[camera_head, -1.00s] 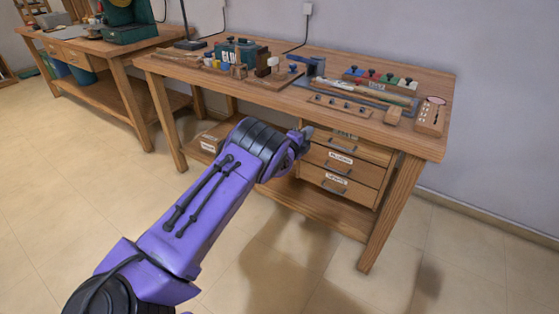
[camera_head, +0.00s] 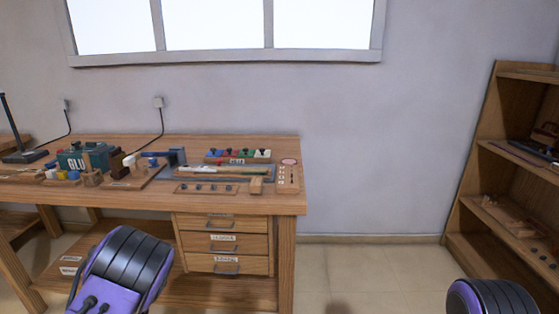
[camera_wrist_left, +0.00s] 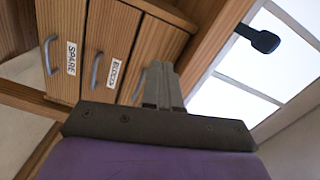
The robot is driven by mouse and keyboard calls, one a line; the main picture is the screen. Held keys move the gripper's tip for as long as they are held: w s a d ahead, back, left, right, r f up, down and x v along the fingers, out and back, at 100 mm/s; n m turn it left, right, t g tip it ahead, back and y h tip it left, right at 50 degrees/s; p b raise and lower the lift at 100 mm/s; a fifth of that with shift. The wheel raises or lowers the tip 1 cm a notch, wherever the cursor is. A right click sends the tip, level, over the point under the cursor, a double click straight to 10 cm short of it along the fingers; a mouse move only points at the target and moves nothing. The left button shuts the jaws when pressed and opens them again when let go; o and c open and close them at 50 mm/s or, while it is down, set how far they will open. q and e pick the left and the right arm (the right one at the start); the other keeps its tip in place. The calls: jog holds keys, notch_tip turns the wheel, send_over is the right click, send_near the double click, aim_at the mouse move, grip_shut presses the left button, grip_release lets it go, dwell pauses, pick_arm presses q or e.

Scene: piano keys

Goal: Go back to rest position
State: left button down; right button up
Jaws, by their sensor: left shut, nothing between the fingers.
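My left arm (camera_head: 122,268) shows at the lower left of the head view, in front of the workbench (camera_head: 287,255). Its gripper is hidden there. In the left wrist view my left gripper (camera_wrist_left: 160,68) is shut and empty. Its fingertips appear in front of the bench's labelled drawers (camera_wrist_left: 102,45), and I cannot tell how far from them. My right arm (camera_head: 492,298) shows only as a purple and black joint at the lower right edge. My right gripper is out of view.
The bench top holds a teal box (camera_head: 72,158), a blue clamp-like tool (camera_head: 176,156), a row of coloured blocks (camera_head: 238,155) and several small wooden pieces. A wooden shelf (camera_head: 475,165) stands at the right. The floor (camera_head: 365,270) between is clear.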

pick_arm(q)
jog(key=s+f+n+g+y+p, duration=0.2)
jog(key=s+f+n+g, duration=0.2)
jog(key=s+f+n, duration=0.4)
jog(key=s+f+n+g+y+p, duration=0.1)
jog(key=s+f+n+g+p, duration=0.2)
jog(key=s+n, duration=0.5)
jog(key=s+d+n+g+p, duration=0.2)
jog(key=s+d, duration=0.3)
jog(key=s, duration=0.7)
jog(key=s+d+f+n+g+h+p, duration=0.1)
jog(key=s+d+n+g+p, duration=0.2)
jog(key=s, duration=1)
jog(key=shift+s+d+f+g, duration=0.3)
jog(key=shift+d+g, duration=0.65)
jog(key=shift+g, duration=0.25)
